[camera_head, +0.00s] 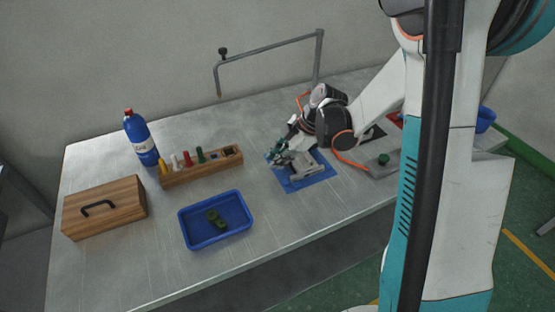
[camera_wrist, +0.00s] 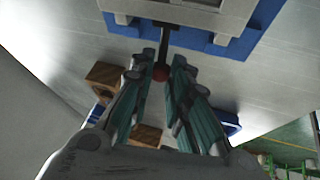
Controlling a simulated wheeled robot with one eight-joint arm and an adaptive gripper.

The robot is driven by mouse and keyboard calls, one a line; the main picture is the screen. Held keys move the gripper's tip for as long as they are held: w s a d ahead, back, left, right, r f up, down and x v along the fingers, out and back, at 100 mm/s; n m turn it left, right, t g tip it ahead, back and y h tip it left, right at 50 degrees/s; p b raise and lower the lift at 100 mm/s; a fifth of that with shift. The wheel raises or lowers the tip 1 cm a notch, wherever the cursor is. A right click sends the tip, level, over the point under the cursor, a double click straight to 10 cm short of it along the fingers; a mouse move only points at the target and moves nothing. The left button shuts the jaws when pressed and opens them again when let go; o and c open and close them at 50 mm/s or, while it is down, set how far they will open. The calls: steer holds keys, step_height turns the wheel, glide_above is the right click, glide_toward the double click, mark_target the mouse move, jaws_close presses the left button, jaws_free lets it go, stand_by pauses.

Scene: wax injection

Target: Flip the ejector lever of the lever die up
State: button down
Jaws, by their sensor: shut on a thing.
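The lever die (camera_head: 306,170) is a grey metal block on a blue mat (camera_head: 298,187), right of the middle of the table. In the wrist view the die (camera_wrist: 205,12) is at the top edge. Its ejector lever (camera_wrist: 164,38) is a dark rod ending in a red ball knob (camera_wrist: 160,73). My gripper (camera_wrist: 163,63) is shut on the lever, with the knob between its teal fingers. In the head view my gripper (camera_head: 281,151) is at the left side of the die, and it hides the lever there. I cannot tell the lever's angle exactly.
A blue tray (camera_head: 186,228) with green pieces stands front left of the die. A wooden rack (camera_head: 205,171) of coloured tools, a blue bottle (camera_head: 140,138) and a wooden box (camera_head: 104,208) stand farther left. A bent metal pipe (camera_head: 268,48) rises behind.

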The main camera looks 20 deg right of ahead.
steer(key=c, duration=1.5)
jaws_free()
steer(key=shift+r, duration=0.1)
steer(key=v, duration=1.1)
steer(key=shift+s+d+r, duration=0.1)
steer(key=shift+d+r, duration=0.1)
steer(key=shift+r, duration=0.1)
steer(key=s+a+r+m+h+b, duration=0.1)
steer(key=s+a+r+m+h, duration=0.1)
steer(key=s+a+r+m, duration=0.45)
steer(key=s+m+t+h, duration=0.1)
steer(key=s+m, duration=0.2)
steer(key=s, duration=0.1)
steer(key=s+d+m+t+h, duration=0.1)
steer(key=s+m+t, duration=0.1)
steer(key=s+m, duration=0.2)
steer(key=s+m+t+h+p, duration=0.1)
steer(key=s+m, duration=0.3)
steer(key=s, duration=0.1)
steer(key=shift+d+r+t, duration=0.15)
steer(key=shift+r+t, duration=0.2)
steer(key=shift+t, duration=0.05)
